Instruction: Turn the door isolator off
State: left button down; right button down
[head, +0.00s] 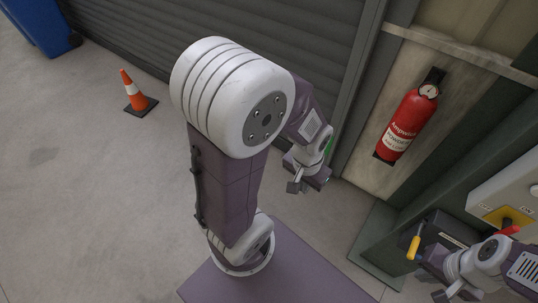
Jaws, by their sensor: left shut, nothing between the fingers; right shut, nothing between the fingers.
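The door isolator, a pale grey box (508,190), is at the right edge of the head view, cut off by the frame. Its yellow plate (490,213) carries lettering, with "ON" readable at its right. A dark knob (507,222) sits on the plate; its exact setting is unclear. My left gripper (297,184) hangs near the picture's middle, far left of the isolator. Both are shut and empty.
A red fire extinguisher (408,124) hangs on the wall panel. An orange cone (137,96) and blue bin (40,25) stand left.

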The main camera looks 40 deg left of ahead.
aim_at(508, 229)
jog(key=u, duration=0.5)
jog(key=z, duration=1.55)
